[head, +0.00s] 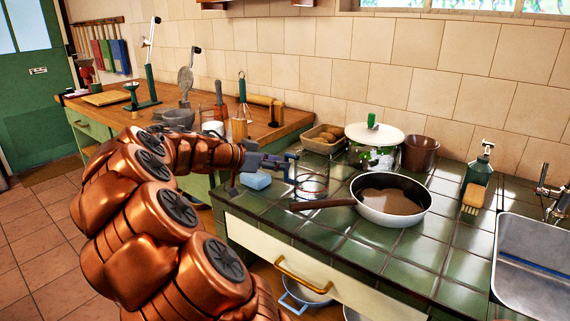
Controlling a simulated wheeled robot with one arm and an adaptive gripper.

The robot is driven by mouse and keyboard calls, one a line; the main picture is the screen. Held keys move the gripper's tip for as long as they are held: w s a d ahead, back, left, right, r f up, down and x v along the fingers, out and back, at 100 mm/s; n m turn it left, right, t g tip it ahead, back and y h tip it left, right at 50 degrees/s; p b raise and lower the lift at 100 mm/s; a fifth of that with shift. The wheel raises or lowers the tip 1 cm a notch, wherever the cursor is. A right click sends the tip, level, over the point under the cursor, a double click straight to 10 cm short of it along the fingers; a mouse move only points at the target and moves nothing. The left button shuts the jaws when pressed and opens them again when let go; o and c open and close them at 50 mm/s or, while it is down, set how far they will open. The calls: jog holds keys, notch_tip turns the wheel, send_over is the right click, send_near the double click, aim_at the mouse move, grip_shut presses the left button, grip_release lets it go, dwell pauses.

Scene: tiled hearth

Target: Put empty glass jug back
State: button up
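A clear glass jug (314,183) stands on or just above the green tiled counter, left of the frying pan. Its outline is faint, and I cannot tell whether its base touches the tiles. My gripper (291,168) reaches in from the left, at the jug's left side. The fingers are small and dark here and overlap the jug's edge. I cannot tell whether they are closed on it or only beside it.
A frying pan (391,201) with brown contents has its handle pointing left, close to the jug. A blue sponge (257,181) lies left. Behind are a lidded pot (374,137), brown pot (420,154) and bread basket (322,140). A sink (535,262) is right.

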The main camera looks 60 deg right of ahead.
jog(key=v, duration=0.9)
jog(key=s+a+f+n+t+y, duration=0.1)
jog(key=s+a+f+n+y, duration=0.3)
jog(key=a, duration=1)
jog(key=s+a+f+n+t+y, duration=0.2)
jog(key=a+f+n, duration=0.6)
jog(key=a+n, duration=0.4)
jog(key=s+a+f+n+t+y, duration=0.1)
jog(key=s+a+f+n+y, duration=0.4)
jog(key=a, duration=1.2)
jog(key=s+f+n, duration=0.1)
jog(key=s+n, duration=0.1)
jog(key=n, duration=0.1)
jog(key=shift+f+t+y, duration=0.3)
notch_tip(320, 180, up, 23)
jog(key=s+p, duration=0.1)
jog(key=p, duration=2.1)
jog(key=shift+s+t, duration=0.25)
jog(key=shift+t, duration=0.15)
